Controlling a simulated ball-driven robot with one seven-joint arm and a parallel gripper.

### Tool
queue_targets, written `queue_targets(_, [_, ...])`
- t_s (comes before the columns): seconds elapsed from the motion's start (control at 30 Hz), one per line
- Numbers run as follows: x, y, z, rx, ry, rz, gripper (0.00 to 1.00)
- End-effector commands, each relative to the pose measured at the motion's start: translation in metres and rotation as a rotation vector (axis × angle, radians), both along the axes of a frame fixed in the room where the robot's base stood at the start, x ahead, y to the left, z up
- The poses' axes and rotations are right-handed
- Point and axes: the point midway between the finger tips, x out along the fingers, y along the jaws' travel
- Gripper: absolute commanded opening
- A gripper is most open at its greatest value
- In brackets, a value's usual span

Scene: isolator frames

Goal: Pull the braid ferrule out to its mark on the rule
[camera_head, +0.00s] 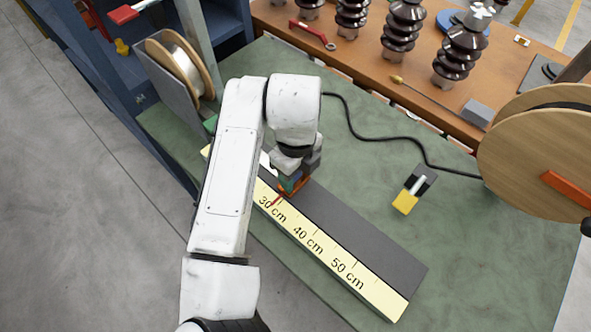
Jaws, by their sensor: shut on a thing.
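The cream rule (327,255) lies slantwise on the bench along a dark grey strip (345,222), with 30, 40 and 50 cm legible. A thin red line (277,200) crosses the rule near the 30 cm label. My gripper (294,182) is low over the strip, beside that red line, shut on a small piece, taken as the ferrule. Orange and teal parts show at its fingertips; I cannot tell which belong to the ferrule. The braid between there and the pale-wound spool (180,67) is hidden behind my white arm.
The green bench top (455,250) is clear right of the strip, except for a yellow-and-black block (406,200) and a black cable (400,141). A large wooden reel (530,150) stands at right. Brown ribbed insulators (404,30) stand on the wooden bench behind.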

Motion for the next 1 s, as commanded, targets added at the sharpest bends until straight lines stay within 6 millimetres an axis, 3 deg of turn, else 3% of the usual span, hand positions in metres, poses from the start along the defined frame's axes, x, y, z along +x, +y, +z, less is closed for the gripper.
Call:
queue_targets(0.47, [0.0001,-0.0002,0.001,-0.001,0.0,-0.001,0.0])
queue_targets(0.5, [0.0001,-0.0002,0.001,-0.001,0.0,-0.001,0.55])
queue_targets(0.7, [0.0002,0.0,0.0008,-0.001,-0.001,-0.001,0.72])
queue_targets(1.0, [0.0007,0.0004,0.0043,0.001,-0.002,-0.001,0.72])
